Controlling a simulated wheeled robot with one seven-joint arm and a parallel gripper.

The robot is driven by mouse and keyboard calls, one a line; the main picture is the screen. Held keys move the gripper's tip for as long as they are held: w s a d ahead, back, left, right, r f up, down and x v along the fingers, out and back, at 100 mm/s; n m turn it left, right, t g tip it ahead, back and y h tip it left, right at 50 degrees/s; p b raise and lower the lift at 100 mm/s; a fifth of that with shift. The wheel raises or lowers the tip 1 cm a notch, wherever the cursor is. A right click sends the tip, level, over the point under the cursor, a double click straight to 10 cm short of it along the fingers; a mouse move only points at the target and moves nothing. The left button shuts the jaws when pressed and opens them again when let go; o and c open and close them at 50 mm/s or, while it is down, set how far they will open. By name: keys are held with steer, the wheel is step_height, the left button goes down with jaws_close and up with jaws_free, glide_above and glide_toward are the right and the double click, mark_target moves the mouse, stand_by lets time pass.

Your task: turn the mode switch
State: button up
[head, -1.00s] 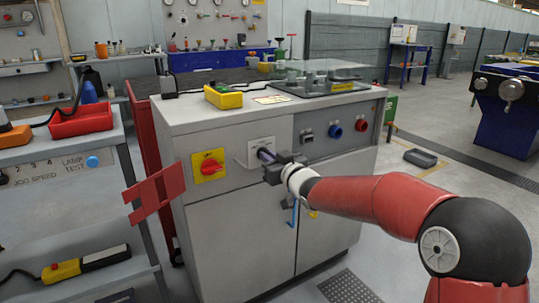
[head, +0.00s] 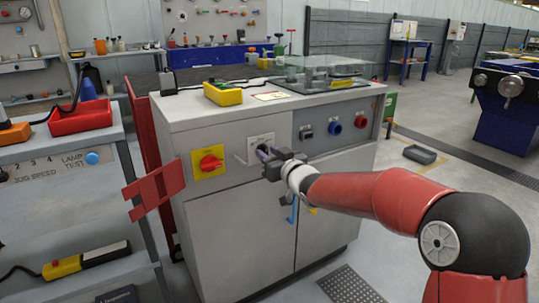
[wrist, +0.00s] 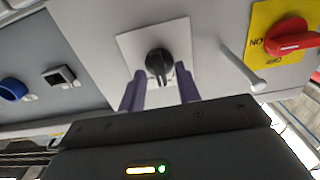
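The mode switch appears to be the black knob (wrist: 158,64) on a white square plate (wrist: 128,42) on the cabinet front. Its pointer ridge points toward the bottom of the wrist view. In the head view the plate (head: 262,139) shows, but the knob is mostly hidden by my gripper (head: 266,155). In the wrist view my gripper (wrist: 160,84) has its two purple fingers apart, one on each side of the knob. A small gap seems to show on both sides; contact cannot be told for sure.
A red rotary handle on a yellow plate (head: 209,164) is left of the knob. A thin pale lever (wrist: 243,70) sticks out between them. Blue (head: 334,128) and red (head: 360,123) round controls are to the right. A red bracket (head: 153,190) stands at the cabinet's left.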

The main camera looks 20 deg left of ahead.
steer(key=shift+s, duration=0.1)
steer(key=v, duration=0.7)
steer(key=shift+s+d+b, duration=0.2)
steer(key=shift+d+b, duration=0.05)
steer(key=shift+b, duration=0.1)
